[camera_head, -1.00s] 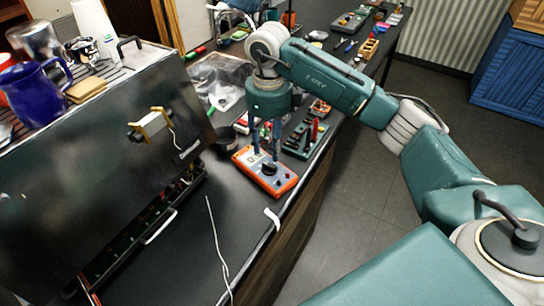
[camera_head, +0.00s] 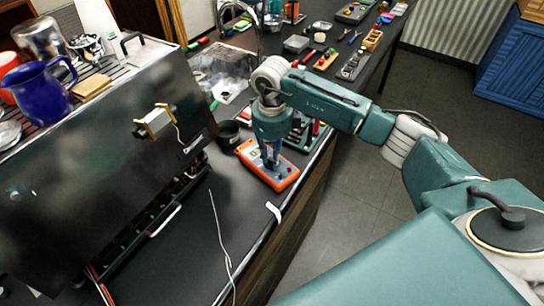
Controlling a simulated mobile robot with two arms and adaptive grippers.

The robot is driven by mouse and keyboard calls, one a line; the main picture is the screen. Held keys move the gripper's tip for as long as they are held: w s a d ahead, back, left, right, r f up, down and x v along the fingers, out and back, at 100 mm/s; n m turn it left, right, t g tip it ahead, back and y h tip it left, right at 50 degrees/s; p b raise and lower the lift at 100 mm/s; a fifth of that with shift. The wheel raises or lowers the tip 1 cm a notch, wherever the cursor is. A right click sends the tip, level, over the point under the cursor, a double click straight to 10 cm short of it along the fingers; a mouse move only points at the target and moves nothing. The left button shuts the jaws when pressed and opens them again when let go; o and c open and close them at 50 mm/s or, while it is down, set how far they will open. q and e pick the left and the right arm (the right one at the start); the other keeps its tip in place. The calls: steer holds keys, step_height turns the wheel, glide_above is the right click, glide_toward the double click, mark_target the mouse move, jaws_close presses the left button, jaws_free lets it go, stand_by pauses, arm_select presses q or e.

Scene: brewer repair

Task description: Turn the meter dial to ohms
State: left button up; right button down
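The orange meter (camera_head: 284,182) lies face up on the dark counter, near its right edge. My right gripper (camera_head: 271,164) points down over the meter's face, with its fingertips at the dial. The fingers and hand hide the dial, so its setting cannot be read. The two fingers look close together, but I cannot tell whether they grip the dial. My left gripper is not in view.
The brewer's steel housing (camera_head: 90,150) fills the left, with a blue pitcher (camera_head: 42,90) on top. A black cup (camera_head: 228,134) stands left of the meter. A white cable (camera_head: 221,240) lies on the clear counter in front. Several tools lie farther back.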

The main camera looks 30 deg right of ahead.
steer(key=shift+m+b, duration=0.35)
steer(key=shift+m, duration=0.25)
steer(key=shift+r+m, duration=0.1)
steer(key=shift+m, duration=0.5)
stand_by(0.8)
steer(key=c, duration=1.6)
jaws_free()
step_height(320, 180, up, 12)
steer(key=shift+r, duration=0.1)
